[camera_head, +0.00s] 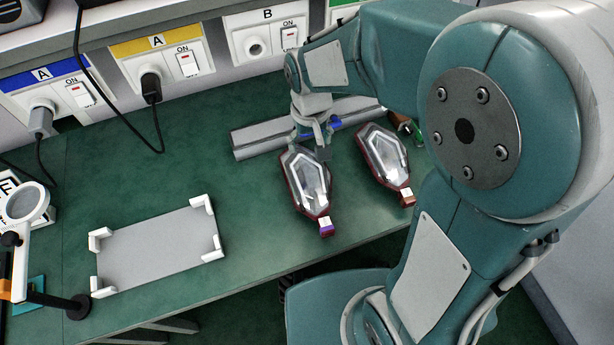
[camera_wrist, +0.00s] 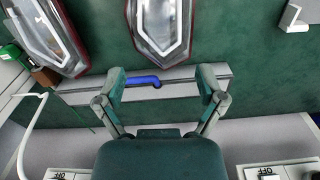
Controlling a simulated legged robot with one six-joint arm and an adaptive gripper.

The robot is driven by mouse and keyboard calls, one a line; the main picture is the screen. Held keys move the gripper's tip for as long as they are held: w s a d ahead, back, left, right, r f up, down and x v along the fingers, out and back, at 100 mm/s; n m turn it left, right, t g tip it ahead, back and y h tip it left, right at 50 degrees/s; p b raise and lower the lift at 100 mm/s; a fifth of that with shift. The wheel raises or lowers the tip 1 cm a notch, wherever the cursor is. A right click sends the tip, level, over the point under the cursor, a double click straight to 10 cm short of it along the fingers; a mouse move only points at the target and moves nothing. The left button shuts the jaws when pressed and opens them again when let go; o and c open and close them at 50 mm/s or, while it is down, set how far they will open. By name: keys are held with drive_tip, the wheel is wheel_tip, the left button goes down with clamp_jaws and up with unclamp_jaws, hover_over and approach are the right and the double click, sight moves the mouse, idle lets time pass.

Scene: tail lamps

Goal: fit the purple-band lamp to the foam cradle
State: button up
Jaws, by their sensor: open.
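The purple-band lamp (camera_head: 310,182) lies on the green bench, a clear faceted lens in a dark red rim. Its purple band (camera_head: 327,229) is at the end near the bench's front edge. In the wrist view the same lamp (camera_wrist: 162,25) shows at top centre, its band out of frame. The foam cradle (camera_head: 160,250) is a grey plate with white corner pieces, empty, to the left. My gripper (camera_head: 318,142) is open and empty at the lamp's back end; whether it touches is unclear. In the wrist view its fingers (camera_wrist: 162,88) are spread over a grey bar.
A second lamp (camera_head: 384,158) with an orange-brown band lies close on the right. The grey bar (camera_head: 262,138) with a blue piece lies behind the lamps. Sockets (camera_head: 155,65) line the wall. A magnifier stand (camera_head: 78,305) stands front left. Bench between cradle and lamp is clear.

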sight(310, 170)
drive_tip(key=f, duration=1.1)
drive_tip(key=shift+w, duration=0.2)
drive_tip(key=shift+f, duration=0.2)
idle(0.3)
drive_tip(key=shift+d, duration=0.1)
clamp_jaws()
